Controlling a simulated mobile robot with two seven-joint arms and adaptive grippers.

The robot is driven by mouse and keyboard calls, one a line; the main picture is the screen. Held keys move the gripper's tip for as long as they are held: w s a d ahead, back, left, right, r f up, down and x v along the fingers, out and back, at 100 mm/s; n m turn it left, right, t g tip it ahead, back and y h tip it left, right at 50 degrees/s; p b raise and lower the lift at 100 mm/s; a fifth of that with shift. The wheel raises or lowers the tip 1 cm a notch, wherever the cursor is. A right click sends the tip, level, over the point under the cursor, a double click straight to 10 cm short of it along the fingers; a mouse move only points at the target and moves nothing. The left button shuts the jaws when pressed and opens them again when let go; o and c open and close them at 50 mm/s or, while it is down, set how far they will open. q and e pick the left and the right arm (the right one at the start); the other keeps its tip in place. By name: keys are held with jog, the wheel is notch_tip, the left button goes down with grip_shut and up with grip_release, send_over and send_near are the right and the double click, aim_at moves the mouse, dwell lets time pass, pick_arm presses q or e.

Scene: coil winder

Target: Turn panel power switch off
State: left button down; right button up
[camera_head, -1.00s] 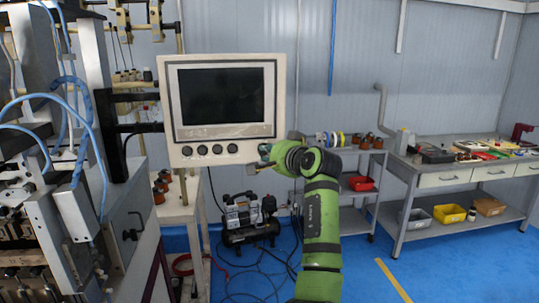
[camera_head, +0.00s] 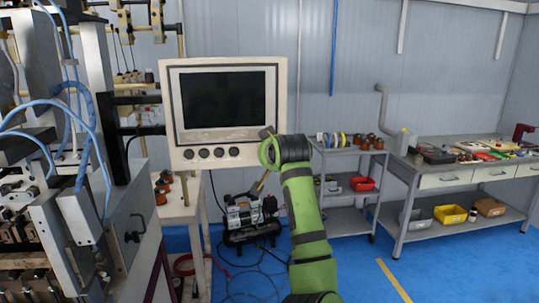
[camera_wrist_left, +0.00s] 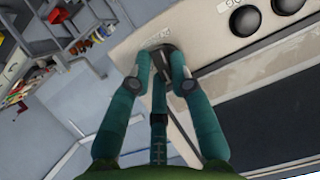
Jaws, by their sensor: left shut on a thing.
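The beige control panel (camera_head: 224,142) with a dark screen (camera_head: 224,98) stands left of centre in the head view, with several round dark knobs (camera_head: 204,153) along its lower edge. In the left wrist view, my left gripper (camera_wrist_left: 160,66) has its teal fingers shut on a small dark power switch (camera_wrist_left: 166,50) near the panel's corner, beside the round knobs (camera_wrist_left: 245,20). The fingers cover most of the switch, so its setting cannot be read. In the head view, my green arm hides these fingers at the panel's lower right. My right gripper is not in view.
The coil winder frame (camera_head: 120,215) with blue hoses is at the left. A compressor (camera_head: 248,217) stands on the blue floor behind the panel. A grey cart (camera_head: 347,188) and a workbench (camera_head: 455,176) with bins are at the right.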

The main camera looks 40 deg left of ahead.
pick_arm(q)
jog(key=shift+f+n, duration=0.1)
jog(key=shift+n, duration=0.3)
jog(key=shift+h, duration=0.3)
jog(key=c, duration=1.1)
grip_release()
jog(key=v, duration=1.2)
jog(key=shift+s+f, duration=0.2)
jog(key=shift+a, duration=0.1)
